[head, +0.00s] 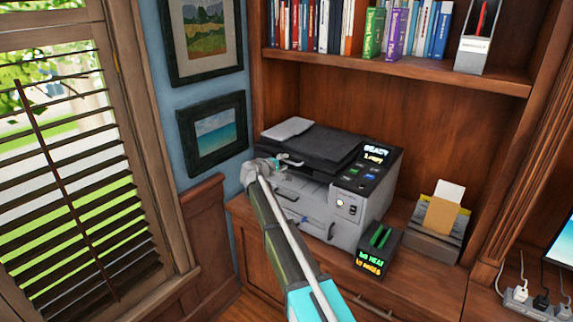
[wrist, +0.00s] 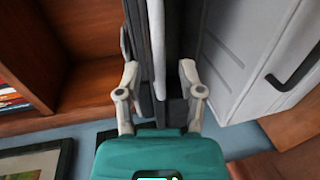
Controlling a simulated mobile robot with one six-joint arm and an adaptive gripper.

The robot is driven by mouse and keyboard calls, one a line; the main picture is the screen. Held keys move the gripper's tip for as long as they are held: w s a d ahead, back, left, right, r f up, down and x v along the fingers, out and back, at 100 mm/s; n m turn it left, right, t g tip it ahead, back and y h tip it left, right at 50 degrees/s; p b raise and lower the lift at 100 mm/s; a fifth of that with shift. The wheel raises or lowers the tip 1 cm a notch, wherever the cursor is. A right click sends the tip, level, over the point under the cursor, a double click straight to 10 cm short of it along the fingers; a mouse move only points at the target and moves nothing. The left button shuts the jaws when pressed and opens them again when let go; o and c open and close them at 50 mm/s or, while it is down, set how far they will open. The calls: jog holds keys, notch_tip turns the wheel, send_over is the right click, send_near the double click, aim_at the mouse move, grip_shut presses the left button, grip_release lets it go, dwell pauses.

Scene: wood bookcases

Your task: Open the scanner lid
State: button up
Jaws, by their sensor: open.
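The scanner lid (head: 312,149) is a dark flat slab on top of the grey printer-scanner (head: 349,203), lying down in the head view. My gripper (head: 284,161) is at the lid's left front edge. In the wrist view my gripper (wrist: 159,78) is open, with one pale finger on each side of dark slabs and a pale strip seen edge-on. I cannot tell whether either finger touches them. The printer's grey side with a dark handle (wrist: 290,68) shows at the right of that view.
A small black box with green lettering (head: 376,252) stands in front of the printer. A paper holder (head: 438,232) is to its right. A bookshelf (head: 400,67) runs above, with open space over the lid. A framed picture (head: 213,133) hangs on the left wall.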

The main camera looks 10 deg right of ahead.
jog(key=shift+x, duration=1.05)
grip_shut()
